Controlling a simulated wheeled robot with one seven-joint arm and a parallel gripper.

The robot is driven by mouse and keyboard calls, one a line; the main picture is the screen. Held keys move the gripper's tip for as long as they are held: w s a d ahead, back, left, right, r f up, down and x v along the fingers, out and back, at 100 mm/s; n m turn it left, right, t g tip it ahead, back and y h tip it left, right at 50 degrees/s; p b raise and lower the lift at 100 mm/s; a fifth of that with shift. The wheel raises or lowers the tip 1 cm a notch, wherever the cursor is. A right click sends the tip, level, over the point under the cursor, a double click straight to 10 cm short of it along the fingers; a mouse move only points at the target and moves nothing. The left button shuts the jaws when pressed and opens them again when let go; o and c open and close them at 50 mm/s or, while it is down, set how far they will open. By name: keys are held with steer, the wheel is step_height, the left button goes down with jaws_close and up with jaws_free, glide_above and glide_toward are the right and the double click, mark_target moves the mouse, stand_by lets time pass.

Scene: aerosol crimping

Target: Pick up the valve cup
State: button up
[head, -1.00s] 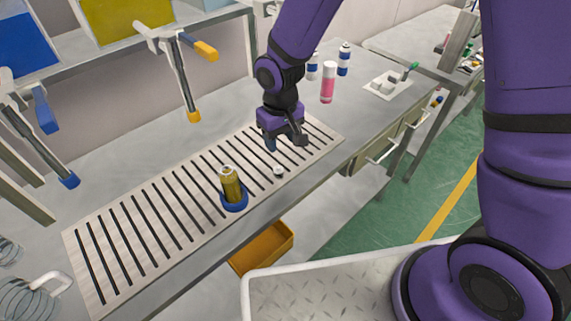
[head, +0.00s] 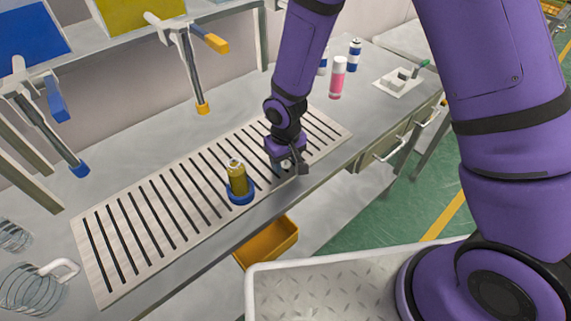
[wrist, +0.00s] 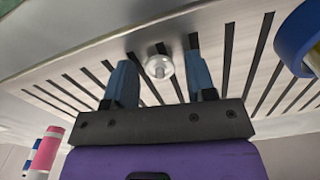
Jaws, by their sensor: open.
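The valve cup (wrist: 159,67) is a small pale disc with a raised centre on the slatted board. In the wrist view it shows between and just beyond the fingertips of my gripper (wrist: 160,75), which is open and empty. In the head view my gripper (head: 288,168) is low over the board, and the cup (head: 286,164) shows at the fingers. I cannot tell whether the fingers touch it.
A gold can (head: 238,180) stands in a blue ring holder (head: 240,197) left of my gripper. The slatted board (head: 130,225) lies on a grey bench. A pink can (head: 337,78) stands behind. An orange bin (head: 270,243) is below the front edge.

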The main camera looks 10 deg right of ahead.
steer(key=shift+c, duration=0.5)
steer(key=c, duration=0.7)
steer(key=shift+c, duration=0.2)
steer(key=shift+r, duration=0.1)
